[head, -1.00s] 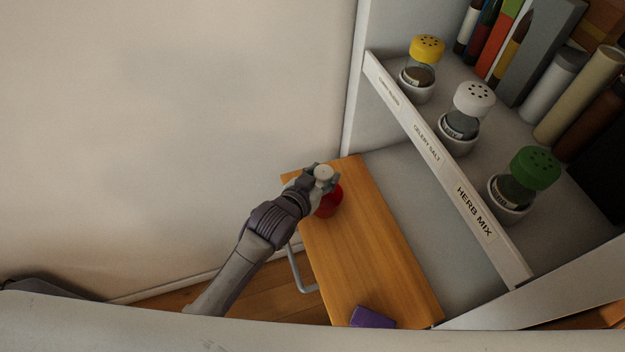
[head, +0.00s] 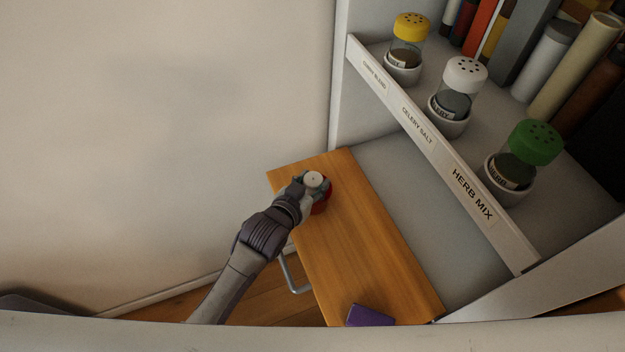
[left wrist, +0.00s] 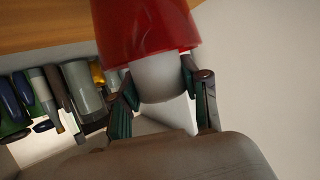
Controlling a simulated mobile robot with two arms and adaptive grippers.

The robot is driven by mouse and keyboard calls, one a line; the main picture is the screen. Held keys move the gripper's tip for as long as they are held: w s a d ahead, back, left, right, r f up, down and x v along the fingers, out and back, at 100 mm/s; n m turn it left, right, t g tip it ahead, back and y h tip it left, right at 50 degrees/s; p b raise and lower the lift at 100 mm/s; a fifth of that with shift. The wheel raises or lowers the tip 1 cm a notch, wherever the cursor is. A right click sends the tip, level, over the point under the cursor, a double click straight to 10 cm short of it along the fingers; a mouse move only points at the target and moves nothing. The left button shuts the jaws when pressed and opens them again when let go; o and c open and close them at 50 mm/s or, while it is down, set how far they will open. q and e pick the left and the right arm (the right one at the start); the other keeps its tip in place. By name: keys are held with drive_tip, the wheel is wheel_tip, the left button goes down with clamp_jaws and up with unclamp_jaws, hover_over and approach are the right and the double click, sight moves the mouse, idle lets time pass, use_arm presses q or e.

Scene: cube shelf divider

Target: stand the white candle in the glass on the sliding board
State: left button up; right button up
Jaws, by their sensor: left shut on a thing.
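The white candle (head: 314,179) is held by my left gripper (head: 315,185) over the red glass (head: 322,207) on the wooden sliding board (head: 350,235). In the left wrist view, the fingers (left wrist: 158,85) are shut on either side of the candle (left wrist: 163,78). The picture is turned over there, with the red glass (left wrist: 145,25) at the top. The candle's far end is hidden by the glass's wall, and it looks to be at least partly inside. Whether it touches the glass's bottom is hidden. My right gripper is not in view.
A purple block (head: 370,315) lies at the board's near end. A grey handle (head: 294,274) is at the board's left side. The shelf holds spice jars with yellow (head: 410,27), white (head: 466,72) and green (head: 535,141) lids behind a labelled strip (head: 440,150). The board's middle is clear.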

use_arm(q)
drive_tip(key=o, duration=1.2)
drive_tip(key=shift+c, duration=0.2)
drive_tip(key=shift+r, duration=0.1)
drive_tip(key=shift+r, duration=0.35)
drive_tip(key=v, duration=1.2)
drive_tip(key=shift+r, duration=0.1)
